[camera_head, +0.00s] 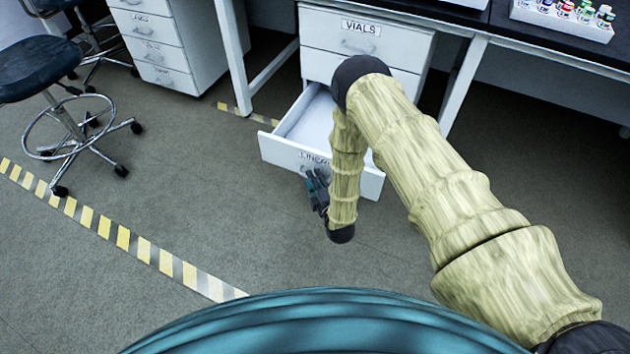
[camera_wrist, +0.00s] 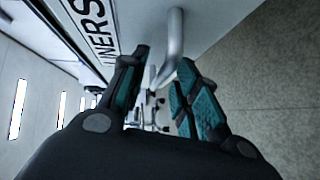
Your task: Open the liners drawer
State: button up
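The liners drawer (camera_head: 283,152) is the bottom drawer of the white cabinet under the bench. It stands pulled well out, and its empty-looking white inside shows. Its label reads LINERS in the wrist view (camera_wrist: 99,30), with the metal bar handle (camera_wrist: 175,42) beside it. My gripper (camera_head: 317,186) is low at the drawer front, by the handle. In the wrist view its two dark and teal fingers (camera_wrist: 164,58) are spread apart, with the handle at and between their tips. No firm grip on the bar shows. My forearm hides part of the drawer's right side.
The vials drawer (camera_head: 342,38) above is shut. Another white drawer unit (camera_head: 152,45) stands at the left, with a black stool (camera_head: 40,68) near it. A bench leg (camera_head: 465,86) is right of the cabinet. The floor (camera_head: 190,190) before the drawer is clear.

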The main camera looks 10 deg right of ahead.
jog(key=v, duration=1.2)
dwell(0.4)
jog(key=s+d+f+m+g+h, duration=0.1)
jog(key=s+d+f+m+g, duration=0.1)
jog(key=s+d+m+g, duration=0.25)
jog(key=s+d+f+m+g+h, duration=0.25)
jog(key=s+m, duration=0.25)
jog(key=s, duration=0.3)
jog(key=s+d+r+m+g, duration=0.15)
jog(key=s+m+g, duration=0.35)
jog(key=s, duration=0.6)
jog(key=s+d+r+m+g, duration=0.1)
jog(key=s+r+m+g, duration=0.3)
jog(key=s, duration=0.6)
notch_tip(320, 180, up, 26)
jog(key=p, duration=2.7)
jog(key=shift+m+p, duration=0.35)
